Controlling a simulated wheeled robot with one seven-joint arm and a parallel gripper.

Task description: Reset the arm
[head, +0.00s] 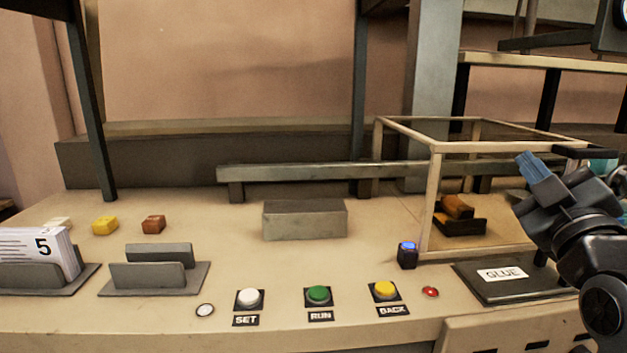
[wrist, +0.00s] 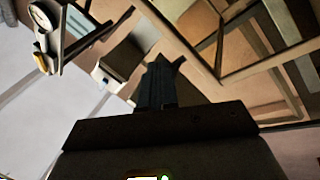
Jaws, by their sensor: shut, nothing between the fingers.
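My arm comes in from the right edge in the head view, bent, in front of the glass case's right side. My gripper (head: 526,160) has bluish fingers pointing up and to the left, above the dark GLUE pad (head: 512,283). It is shut and holds nothing. In the wrist view my gripper (wrist: 157,72) shows as dark fingers close together at the centre. They touch nothing that I can see.
A framed case (head: 428,195) stands left of my arm with a brown-orange item (head: 458,207) inside. The bench front carries white (head: 249,297), green (head: 319,294) and yellow (head: 385,289) buttons. A grey block (head: 304,221) sits mid-bench. Numbered cards (head: 38,252) stand in a holder at left.

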